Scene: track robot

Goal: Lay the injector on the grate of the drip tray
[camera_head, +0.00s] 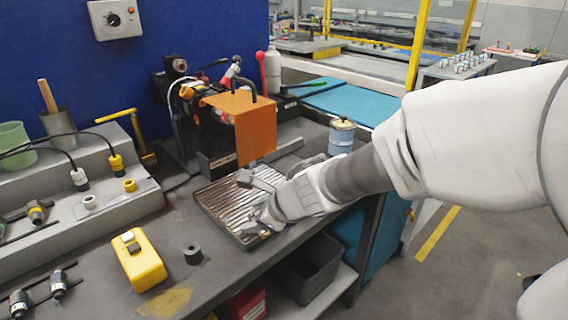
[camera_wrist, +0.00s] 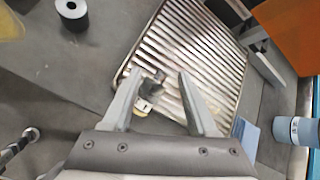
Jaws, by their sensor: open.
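The drip tray (camera_head: 222,215) lies on the bench with its ribbed metal grate, which also shows in the wrist view (camera_wrist: 212,45). An injector (camera_wrist: 152,88), dark with a pale, brassy end, lies at the near edge of the grate, between my fingers in the wrist view. In the head view it is small and partly hidden by my gripper (camera_head: 258,222). My gripper (camera_wrist: 160,74) is open, its two fingers apart on either side of the injector. I cannot tell whether either finger touches it.
A yellow device (camera_head: 140,262) and a black ring (camera_head: 193,254) stand left of the tray. An orange-panelled machine (camera_head: 243,122) is behind it, and a blue-grey can (camera_head: 342,136) is at its right. More injectors (camera_head: 57,285) lie at left. A dark bin (camera_head: 306,268) sits below the bench edge.

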